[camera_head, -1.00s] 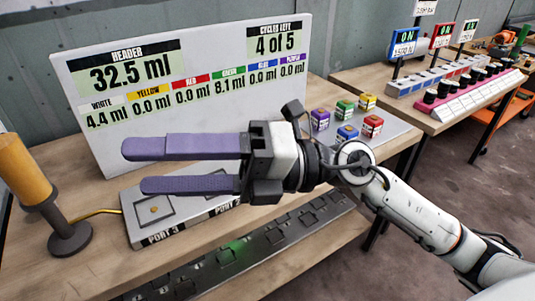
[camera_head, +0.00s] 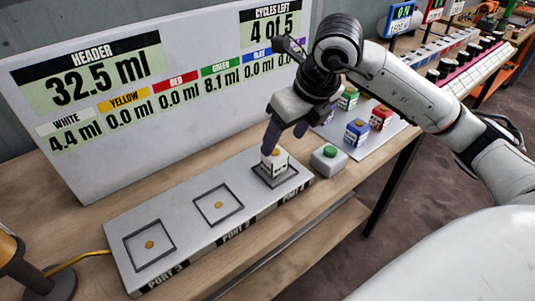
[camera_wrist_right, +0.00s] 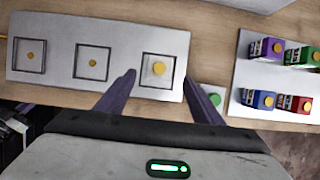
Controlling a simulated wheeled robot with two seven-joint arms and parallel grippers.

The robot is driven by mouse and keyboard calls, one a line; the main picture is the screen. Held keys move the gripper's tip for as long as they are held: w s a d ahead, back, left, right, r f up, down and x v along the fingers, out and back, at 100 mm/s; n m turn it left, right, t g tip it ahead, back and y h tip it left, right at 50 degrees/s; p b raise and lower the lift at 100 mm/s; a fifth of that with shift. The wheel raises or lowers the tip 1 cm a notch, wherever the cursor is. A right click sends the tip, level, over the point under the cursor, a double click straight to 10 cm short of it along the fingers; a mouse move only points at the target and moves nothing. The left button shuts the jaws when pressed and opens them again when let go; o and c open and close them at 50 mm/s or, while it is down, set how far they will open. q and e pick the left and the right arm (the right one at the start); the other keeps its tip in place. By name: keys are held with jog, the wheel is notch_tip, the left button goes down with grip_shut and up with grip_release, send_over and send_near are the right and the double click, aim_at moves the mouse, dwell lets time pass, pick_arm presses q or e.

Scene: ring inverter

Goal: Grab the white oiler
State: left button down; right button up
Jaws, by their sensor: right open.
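The white oiler (camera_head: 279,165), a small white cube with an orange top, sits in the rightmost square of the grey port block (camera_head: 187,256). In the right wrist view, the white oiler (camera_wrist_right: 158,69) shows from above inside its square outline. My right gripper (camera_head: 285,136) points down at it, its two purple fingers apart and nothing held. In the wrist view the right gripper's fingertips (camera_wrist_right: 159,75) lie to either side of the oiler's square. In the head view a finger overlaps the oiler's upper part; contact cannot be told. My left gripper is not in view.
A small grey box with a green button (camera_head: 329,152) stands just right of the block. Several coloured oilers, including a blue one (camera_head: 357,131), stand on a grey plate further right. The display board (camera_head: 110,165) rises behind. The other two port squares are empty.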

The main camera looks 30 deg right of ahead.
aim_at(275, 152)
jog(key=shift+x, duration=1.05)
jog(key=shift+s+f, duration=0.1)
jog(key=shift+f, duration=0.2)
jog(key=x, duration=0.2)
jog(key=p+x, duration=0.1)
jog(key=x, duration=0.1)
jog(key=shift+w+a, duration=0.1)
jog(key=shift+w, duration=0.25)
jog(key=shift+w+f, duration=0.15)
jog(key=shift+f, duration=0.25)
jog(key=c, duration=1.1)
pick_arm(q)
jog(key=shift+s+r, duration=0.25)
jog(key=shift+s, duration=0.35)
pick_arm(e)
jog(key=shift+c, duration=0.5)
